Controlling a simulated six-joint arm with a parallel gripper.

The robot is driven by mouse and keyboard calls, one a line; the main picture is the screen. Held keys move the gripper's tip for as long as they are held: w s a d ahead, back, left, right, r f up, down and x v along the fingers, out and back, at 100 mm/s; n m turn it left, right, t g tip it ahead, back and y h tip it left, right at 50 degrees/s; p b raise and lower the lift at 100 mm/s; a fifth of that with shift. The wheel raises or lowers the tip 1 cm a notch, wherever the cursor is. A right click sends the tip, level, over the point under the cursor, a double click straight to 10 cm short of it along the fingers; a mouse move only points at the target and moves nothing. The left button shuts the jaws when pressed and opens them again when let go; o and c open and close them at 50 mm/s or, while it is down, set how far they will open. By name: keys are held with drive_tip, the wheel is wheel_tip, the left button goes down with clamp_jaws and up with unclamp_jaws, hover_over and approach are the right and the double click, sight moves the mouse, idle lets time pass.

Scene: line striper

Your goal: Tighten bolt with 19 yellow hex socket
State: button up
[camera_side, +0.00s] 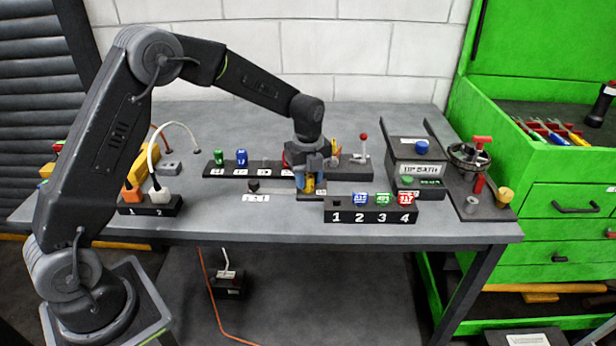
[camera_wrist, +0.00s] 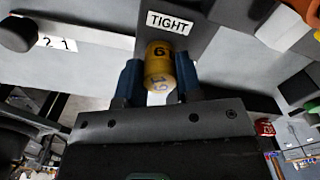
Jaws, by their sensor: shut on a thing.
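My gripper (camera_side: 309,172) points down over the middle of the bench. Its blue fingers are shut on the yellow socket (camera_side: 308,186), one finger on each side of it. In the wrist view, the gripper (camera_wrist: 159,82) holds the same yellow socket (camera_wrist: 158,62), marked 19. The socket is by a white TIGHT label (camera_wrist: 170,22). I cannot see a bolt under the socket, or tell whether the socket sits on one. A dark knob-like piece (camera_side: 253,187) stands to the left, behind a small number label (camera_side: 256,198); it also shows in the wrist view (camera_wrist: 18,33).
A black rack (camera_side: 218,168) with green and blue sockets runs behind my gripper. A numbered holder (camera_side: 370,216) with blue, green and red sockets stands at the front right. A dip bath box (camera_side: 415,165) and handwheel (camera_side: 472,156) are farther right.

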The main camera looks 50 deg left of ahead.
drive_tip(key=o, duration=1.3)
drive_tip(key=shift+o, duration=0.2)
drive_tip(key=shift+r, duration=0.1)
drive_tip(key=shift+r, duration=3.4)
drive_tip(key=s+d+r+n+t, duration=0.1)
drive_tip(key=s+d+r+n, duration=0.1)
drive_tip(key=s+r+n, duration=0.4)
drive_tip(key=s+d+r+n+t, duration=0.1)
drive_tip(key=s+r+n+t, duration=0.1)
drive_tip(key=s+n, duration=0.6)
drive_tip(key=s+d+r+n+t, duration=0.1)
drive_tip(key=s+r+n+t, duration=0.1)
drive_tip(key=s+n, duration=0.6)
drive_tip(key=s, duration=0.6)
drive_tip(key=shift+s+d+t, duration=0.3)
drive_tip(key=shift+s+d, duration=0.05)
